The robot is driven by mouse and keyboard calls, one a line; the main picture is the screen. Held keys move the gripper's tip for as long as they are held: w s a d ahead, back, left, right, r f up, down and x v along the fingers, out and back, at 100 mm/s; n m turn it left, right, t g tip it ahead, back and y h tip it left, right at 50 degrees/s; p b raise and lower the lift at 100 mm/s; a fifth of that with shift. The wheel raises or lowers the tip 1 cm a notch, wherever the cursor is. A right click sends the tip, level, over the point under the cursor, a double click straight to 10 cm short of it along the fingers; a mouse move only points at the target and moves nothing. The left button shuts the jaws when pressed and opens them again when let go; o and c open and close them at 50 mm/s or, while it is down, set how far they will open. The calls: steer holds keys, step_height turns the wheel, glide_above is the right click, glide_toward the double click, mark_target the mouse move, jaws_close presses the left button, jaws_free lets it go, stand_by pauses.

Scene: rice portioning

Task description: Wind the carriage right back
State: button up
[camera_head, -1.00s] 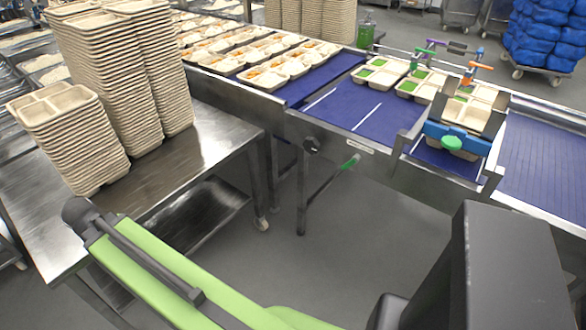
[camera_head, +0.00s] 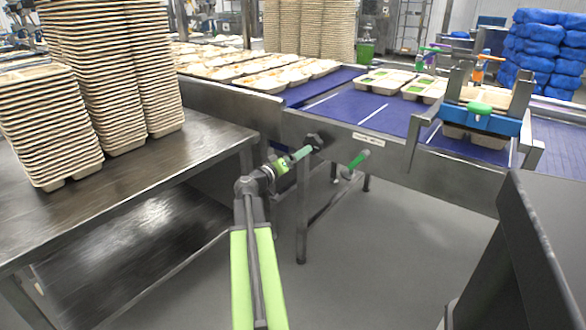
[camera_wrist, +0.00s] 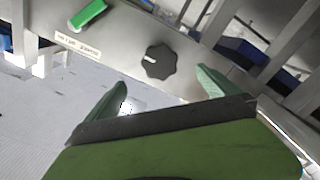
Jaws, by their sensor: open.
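The carriage (camera_head: 482,122), a blue crossbar with a green knob between metal uprights, spans the conveyor at the right. Tan trays (camera_head: 470,136) show beneath it. A black lobed knob (camera_head: 322,137) sits on the conveyor's near side; it also shows in the wrist view (camera_wrist: 158,62). A crank with a green handle (camera_head: 358,160) is to its right; a green handle (camera_wrist: 88,14) shows at upper left in the wrist view. My gripper (camera_head: 303,153) is open and empty in front of the black knob. In the wrist view its fingertips (camera_wrist: 163,78) stand apart, below and either side of the knob.
A steel table (camera_head: 160,165) with tall tray stacks (camera_head: 45,125) stands at the left. The conveyor frame (camera_head: 270,122) and its leg (camera_head: 302,215) are close to my gripper. A label plate (camera_head: 367,137) is right of the knob. The floor (camera_head: 390,230) in front is clear.

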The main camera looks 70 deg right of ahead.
steer(key=x, duration=1.1)
steer(key=c, duration=1.4)
steer(key=m, duration=0.3)
steer(key=shift+w+a, duration=0.1)
steer(key=shift+m, duration=1.7)
